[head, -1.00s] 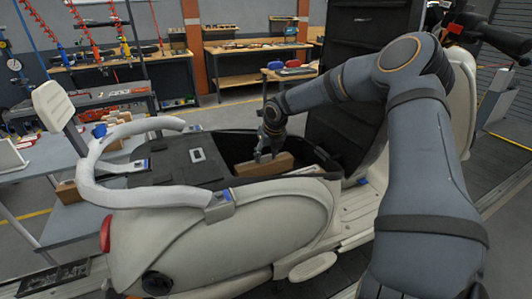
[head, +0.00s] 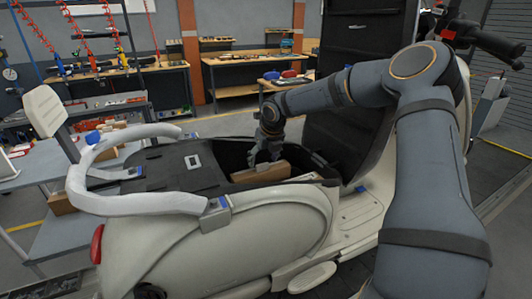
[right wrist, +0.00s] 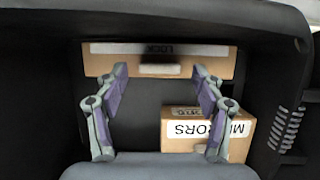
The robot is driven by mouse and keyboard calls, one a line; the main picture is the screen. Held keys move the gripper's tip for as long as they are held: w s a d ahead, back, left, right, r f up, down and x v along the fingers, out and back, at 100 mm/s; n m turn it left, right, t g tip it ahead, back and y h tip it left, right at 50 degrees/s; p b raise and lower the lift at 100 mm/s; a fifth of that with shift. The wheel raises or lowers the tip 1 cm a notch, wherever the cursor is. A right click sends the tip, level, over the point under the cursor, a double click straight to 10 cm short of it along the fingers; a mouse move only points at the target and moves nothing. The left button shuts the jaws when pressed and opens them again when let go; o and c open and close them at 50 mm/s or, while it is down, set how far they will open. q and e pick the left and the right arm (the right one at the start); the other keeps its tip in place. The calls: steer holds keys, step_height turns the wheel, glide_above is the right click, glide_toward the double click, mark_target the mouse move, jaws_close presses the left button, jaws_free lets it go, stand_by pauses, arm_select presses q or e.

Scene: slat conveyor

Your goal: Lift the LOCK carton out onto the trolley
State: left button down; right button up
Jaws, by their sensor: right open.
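The LOCK carton (right wrist: 160,62) is brown with a pale label strip. It lies in the dark storage well of the cream scooter (head: 230,245); in the head view a brown carton (head: 262,173) shows there below my right gripper (head: 264,156). In the right wrist view my right gripper (right wrist: 160,72) is open, its two fingertips apart at the near long side of the LOCK carton. I cannot tell whether they touch it. A grey trolley (head: 62,240) stands at the left behind the scooter. My left gripper is not in view.
A MIRRORS carton (right wrist: 205,132) lies in the well beside the LOCK carton, partly behind the right finger. The well's dark walls (right wrist: 40,90) surround both. A white padded rail (head: 130,200) curves around the scooter's rear. A small carton (head: 62,201) sits on the trolley.

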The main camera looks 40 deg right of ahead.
steer(key=v, duration=0.8)
steer(key=shift+s+r, duration=0.1)
steer(key=shift+r, duration=0.1)
